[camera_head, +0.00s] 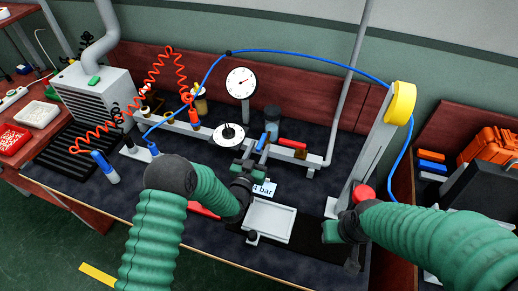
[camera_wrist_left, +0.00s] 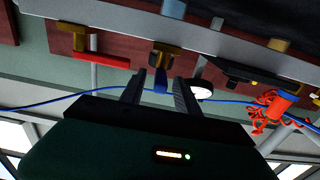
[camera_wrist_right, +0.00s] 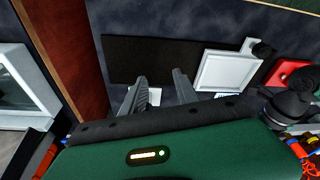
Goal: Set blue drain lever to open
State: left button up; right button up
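The blue drain lever (camera_head: 262,142) sits on the grey pipe rail behind my left gripper (camera_head: 251,162). In the left wrist view the blue lever (camera_wrist_left: 161,84) hangs from a brass valve (camera_wrist_left: 164,54) and lies between the two fingers of my left gripper (camera_wrist_left: 160,82). The fingers are apart, with a gap visible on each side of the lever; contact cannot be told. My right gripper (camera_wrist_right: 158,82) is open and empty above the dark table at the right. In the head view its fingers are mostly hidden.
A red lever (camera_head: 292,143) is on the rail just right of the blue one. A gauge (camera_head: 241,82) stands behind, and a round dial (camera_head: 229,134) is left. A white tray (camera_head: 270,219) lies in front. A grey post with yellow top (camera_head: 401,102) stands right.

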pick_arm(q)
jog(key=shift+a, duration=0.2)
jog(key=shift+d, duration=0.2)
grip_shut()
dwell(1.0)
